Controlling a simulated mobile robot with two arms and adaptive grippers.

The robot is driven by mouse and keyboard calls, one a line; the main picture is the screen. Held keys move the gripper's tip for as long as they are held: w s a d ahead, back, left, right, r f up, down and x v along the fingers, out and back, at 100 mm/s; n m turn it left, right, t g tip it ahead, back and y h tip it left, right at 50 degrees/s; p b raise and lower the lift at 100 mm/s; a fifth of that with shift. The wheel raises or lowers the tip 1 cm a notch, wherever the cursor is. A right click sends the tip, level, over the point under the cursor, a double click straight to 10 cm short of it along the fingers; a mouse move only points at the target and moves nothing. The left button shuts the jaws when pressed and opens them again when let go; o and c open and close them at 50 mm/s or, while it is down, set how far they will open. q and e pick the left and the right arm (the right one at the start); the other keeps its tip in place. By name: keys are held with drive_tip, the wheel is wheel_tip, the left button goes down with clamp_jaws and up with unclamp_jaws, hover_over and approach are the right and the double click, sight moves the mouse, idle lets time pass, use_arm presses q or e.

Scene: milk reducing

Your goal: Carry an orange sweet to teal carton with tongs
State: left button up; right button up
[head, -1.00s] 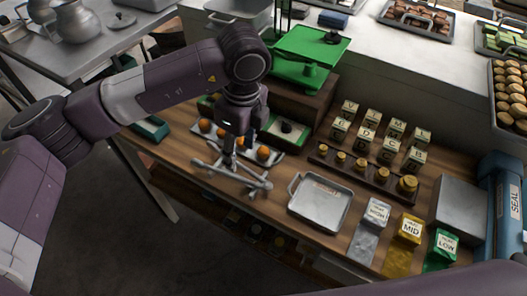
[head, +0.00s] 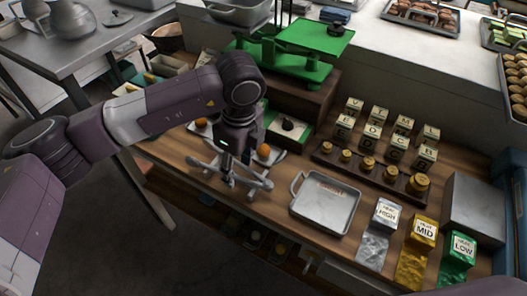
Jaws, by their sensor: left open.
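My left gripper (head: 227,170) points down at the front edge of the wooden table. It is open, over the grey metal tongs (head: 255,186), whose arms spread out on both sides of it. I cannot tell whether its fingers touch the tongs. Behind it, an orange sweet (head: 264,151) shows to the right and another orange sweet (head: 201,123) to the left, on a pale tray (head: 276,159). My gripper and arm hide the rest of that tray. I cannot make out the teal carton clearly; my left arm covers part of that side. My right gripper is out of view.
A square metal tray (head: 325,205) lies right of the tongs. A green scale (head: 315,40) on a brown box stands behind. Lettered blocks (head: 375,117), a weight rack (head: 370,170) and HIGH, MID and LOW bags (head: 418,245) fill the right side.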

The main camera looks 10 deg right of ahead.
use_arm(q)
drive_tip(key=shift+c, duration=0.2)
drive_tip(key=c, duration=0.6)
drive_tip(key=shift+c, duration=0.2)
wheel_tip(320, 180, up, 12)
drive_tip(key=p, duration=0.5)
drive_tip(key=shift+r+p, duration=0.1)
drive_tip(key=shift+p, duration=0.25)
